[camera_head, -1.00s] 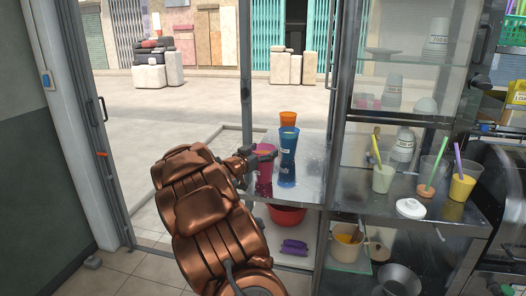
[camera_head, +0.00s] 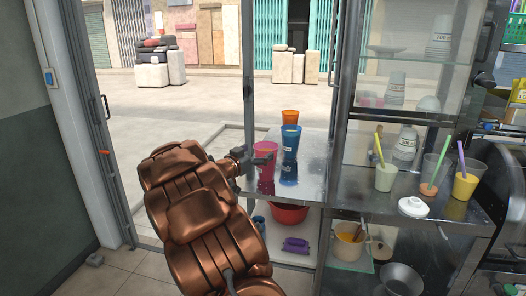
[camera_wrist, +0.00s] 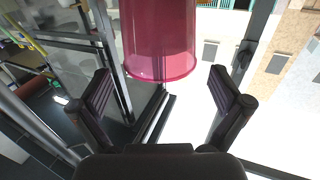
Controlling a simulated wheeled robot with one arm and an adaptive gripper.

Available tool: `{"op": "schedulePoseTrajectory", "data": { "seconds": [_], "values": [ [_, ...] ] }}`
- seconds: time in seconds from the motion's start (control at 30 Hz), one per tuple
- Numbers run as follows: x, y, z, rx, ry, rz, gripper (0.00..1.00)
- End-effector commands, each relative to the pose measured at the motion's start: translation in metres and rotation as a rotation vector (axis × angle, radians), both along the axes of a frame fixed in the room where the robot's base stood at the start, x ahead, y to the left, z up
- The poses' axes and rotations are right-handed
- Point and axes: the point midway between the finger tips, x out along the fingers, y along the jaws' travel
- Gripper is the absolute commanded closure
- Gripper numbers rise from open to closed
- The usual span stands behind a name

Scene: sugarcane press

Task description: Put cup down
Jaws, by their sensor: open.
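The pink cup (camera_head: 265,149) stands at the left edge of the metal counter, in front of the blue cup (camera_head: 290,143) and the orange cup (camera_head: 290,117).
The metal counter (camera_head: 314,172) has bare room right of the cups. A glass cabinet post (camera_head: 338,120) rises at its right. A red bowl (camera_head: 289,215) and purple items (camera_head: 296,245) sit on the shelf below. A door frame (camera_head: 118,180) stands at left.

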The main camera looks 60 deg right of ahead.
Motion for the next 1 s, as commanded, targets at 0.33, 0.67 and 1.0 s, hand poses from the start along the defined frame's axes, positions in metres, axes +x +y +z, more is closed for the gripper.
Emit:
{"op": "schedulePoseTrajectory", "data": {
  "seconds": [0.33,0.67,1.0],
  "values": [
    [0.002,0.048,-0.001,0.002,0.000,0.003,0.00],
    [0.003,0.073,0.000,0.000,-0.001,0.001,0.00],
    [0.005,0.076,0.000,0.003,-0.003,0.008,0.00]
  ]
}}
